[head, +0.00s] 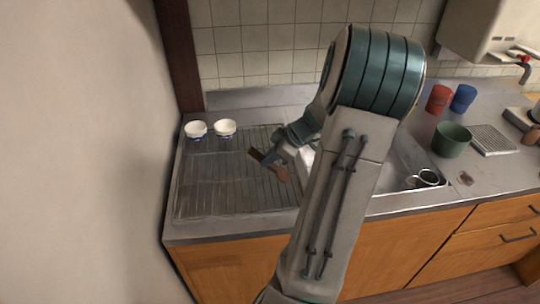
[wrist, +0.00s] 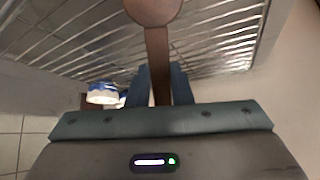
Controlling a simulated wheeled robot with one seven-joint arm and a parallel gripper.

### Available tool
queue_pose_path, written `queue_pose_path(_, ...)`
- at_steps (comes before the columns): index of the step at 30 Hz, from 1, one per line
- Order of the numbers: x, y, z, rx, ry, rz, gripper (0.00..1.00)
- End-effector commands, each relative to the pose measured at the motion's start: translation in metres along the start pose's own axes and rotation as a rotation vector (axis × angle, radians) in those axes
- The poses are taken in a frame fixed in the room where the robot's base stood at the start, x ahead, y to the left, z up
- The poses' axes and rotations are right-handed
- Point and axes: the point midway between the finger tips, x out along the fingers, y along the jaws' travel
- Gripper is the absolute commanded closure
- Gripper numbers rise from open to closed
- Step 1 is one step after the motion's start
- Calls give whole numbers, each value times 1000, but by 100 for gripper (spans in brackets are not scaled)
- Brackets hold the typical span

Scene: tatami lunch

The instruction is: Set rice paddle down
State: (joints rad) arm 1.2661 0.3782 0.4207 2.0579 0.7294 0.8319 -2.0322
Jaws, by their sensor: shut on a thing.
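A brown rice paddle (wrist: 157,50) is held between the two blue fingers of my gripper (wrist: 160,82). In the wrist view its handle is between the fingers and its rounded end points away from them, at the top edge. In the head view the paddle (head: 256,155) and my gripper (head: 268,163) are over the right part of the wire drain rack (head: 215,195). A clear gap to the rack seems to show, but the exact height is hard to tell.
Two white bowls, one left (head: 196,132) and one right (head: 225,129), stand at the rack's back. The rack's front is bare. My arm partly hides the sink, where a cup (head: 428,178) shows. A green pot (head: 451,140), red cup (head: 438,99) and blue cup (head: 463,98) stand right.

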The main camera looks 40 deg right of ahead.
Motion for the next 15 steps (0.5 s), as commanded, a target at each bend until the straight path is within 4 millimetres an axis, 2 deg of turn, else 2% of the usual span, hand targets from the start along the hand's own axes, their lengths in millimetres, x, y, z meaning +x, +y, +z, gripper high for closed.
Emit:
queue_pose_path(9, 2, 0, 2, -1, 0, 1, 100)
queue_pose_path(10, 1, 0, 1, -1, 0, 1, 73)
queue_pose_path(11, 1, 0, 1, -1, 0, 1, 64)
queue_pose_path(12, 1, 0, 1, -1, 0, 1, 59)
queue_pose_path(15, 1, 0, 1, -1, 0, 1, 59)
